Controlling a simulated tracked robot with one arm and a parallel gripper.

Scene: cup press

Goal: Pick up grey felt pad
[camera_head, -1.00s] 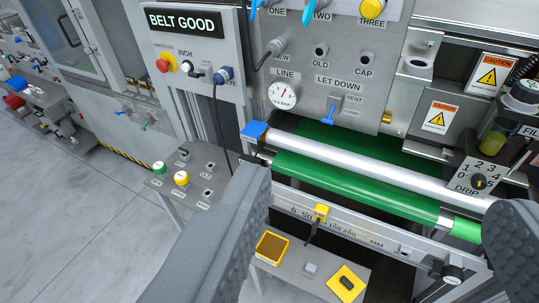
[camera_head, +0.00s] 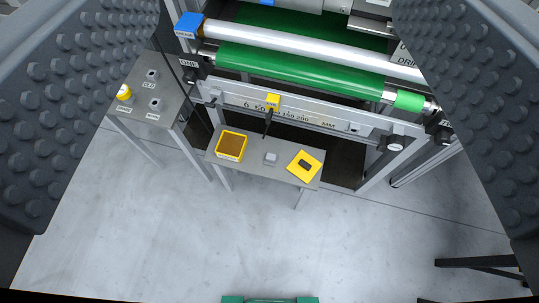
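A small grey square piece, which looks like the grey felt pad (camera_head: 270,158), lies on a narrow grey side table (camera_head: 248,172) below the belt. It sits between a yellow tray with a brown inside (camera_head: 231,146) on its left and a yellow plate with a dark centre (camera_head: 304,166) on its right. My gripper (camera_head: 278,60) is wide open, with its dark, studded fingers along the left and right sides of the picture. Nothing is between the fingers at close range. The pad is well beyond them, untouched, and looks small from here.
The green belt and steel roller (camera_head: 290,45) run above the table. A rail with a yellow slider (camera_head: 273,102) is close behind it. A grey button stand (camera_head: 150,100) is to the left. Pale floor (camera_head: 200,235) is clear in front. A green edge (camera_head: 270,299) shows at the bottom.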

